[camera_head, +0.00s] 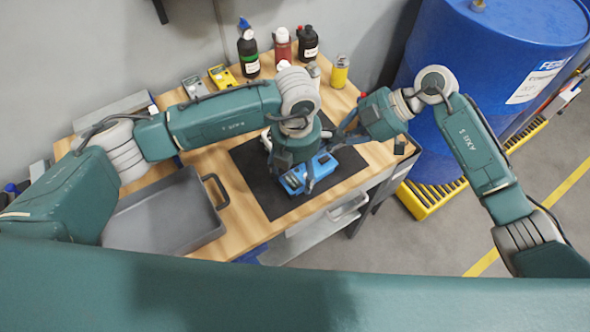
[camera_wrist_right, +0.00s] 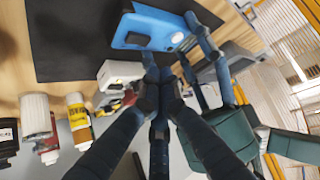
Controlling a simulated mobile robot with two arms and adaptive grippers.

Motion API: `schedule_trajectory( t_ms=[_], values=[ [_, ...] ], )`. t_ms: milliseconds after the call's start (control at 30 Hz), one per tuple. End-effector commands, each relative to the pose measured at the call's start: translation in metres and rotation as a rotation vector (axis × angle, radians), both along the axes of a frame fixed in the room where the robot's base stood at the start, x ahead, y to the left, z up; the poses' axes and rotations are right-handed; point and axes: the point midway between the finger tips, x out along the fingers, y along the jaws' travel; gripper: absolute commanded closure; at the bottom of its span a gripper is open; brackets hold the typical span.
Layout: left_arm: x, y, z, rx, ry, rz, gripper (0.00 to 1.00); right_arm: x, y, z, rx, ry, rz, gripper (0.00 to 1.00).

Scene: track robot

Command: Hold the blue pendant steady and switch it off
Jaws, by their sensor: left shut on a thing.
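The blue pendant (camera_head: 312,172) lies over the black mat (camera_head: 262,190) on the wooden bench. My left gripper (camera_head: 294,176) reaches down from above and is shut on the pendant, its fingers at the body's sides. In the right wrist view the pendant (camera_wrist_right: 165,27) shows a dark panel and a pale round spot, with left gripper fingers (camera_wrist_right: 200,32) at its edge. My right gripper (camera_head: 335,140) is beside the pendant, at its upper right; its fingertips are together in the wrist view (camera_wrist_right: 158,75), close to the pendant. I cannot tell whether they touch it.
A grey tray (camera_head: 165,218) stands left of the mat. Several bottles, including a red one (camera_head: 282,48), and a yellow can (camera_head: 340,72) stand at the back. A yellow meter (camera_head: 222,77) is near them. A blue drum (camera_head: 490,70) stands right of the bench.

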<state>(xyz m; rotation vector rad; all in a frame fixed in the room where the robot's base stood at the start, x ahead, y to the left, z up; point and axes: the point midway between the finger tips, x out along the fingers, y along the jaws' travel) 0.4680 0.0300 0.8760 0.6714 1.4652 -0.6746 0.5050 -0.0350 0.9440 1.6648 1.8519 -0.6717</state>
Motion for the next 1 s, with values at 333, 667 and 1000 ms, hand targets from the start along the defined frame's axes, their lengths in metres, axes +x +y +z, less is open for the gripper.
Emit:
schedule_trajectory(
  t_ms=[333, 667, 1000],
  values=[
    [0.002, 0.001, 0.0, 0.001, -0.003, 0.003, 0.79, 0.0, -0.002, -0.019, -0.004, -0.001, -0.001, 1.0],
    [0.002, 0.002, 0.0, 0.003, -0.004, 0.003, 0.79, 0.001, -0.002, -0.019, -0.005, -0.002, -0.001, 1.0],
    [0.002, 0.002, 0.0, 0.003, -0.004, 0.003, 0.79, 0.001, -0.002, -0.019, -0.005, -0.002, -0.001, 1.0]
  ],
)
